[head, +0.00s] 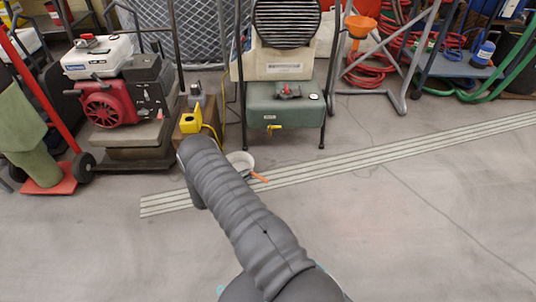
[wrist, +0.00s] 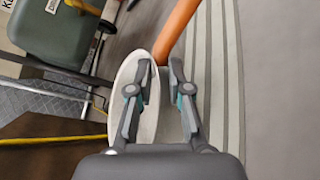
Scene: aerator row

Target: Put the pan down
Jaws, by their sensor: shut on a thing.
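The pan (head: 240,160) is a pale round pan with an orange handle (head: 259,178). In the head view it shows just past my dark grey arm, which covers part of it. In the wrist view the pan (wrist: 126,78) looks like a narrow pale oval, with its orange handle (wrist: 178,28) running up and away. My gripper (wrist: 161,66) is shut on the pan near where the handle meets it. In the head view the gripper is hidden behind my arm. I cannot tell whether the pan touches the floor.
A striped pale strip (head: 400,144) crosses the grey floor under the pan. Behind it stand a green tank machine (head: 286,115), a red engine unit (head: 105,105) and a yellow piece (head: 191,122) with a yellow cable. The floor to the right (head: 430,220) is clear.

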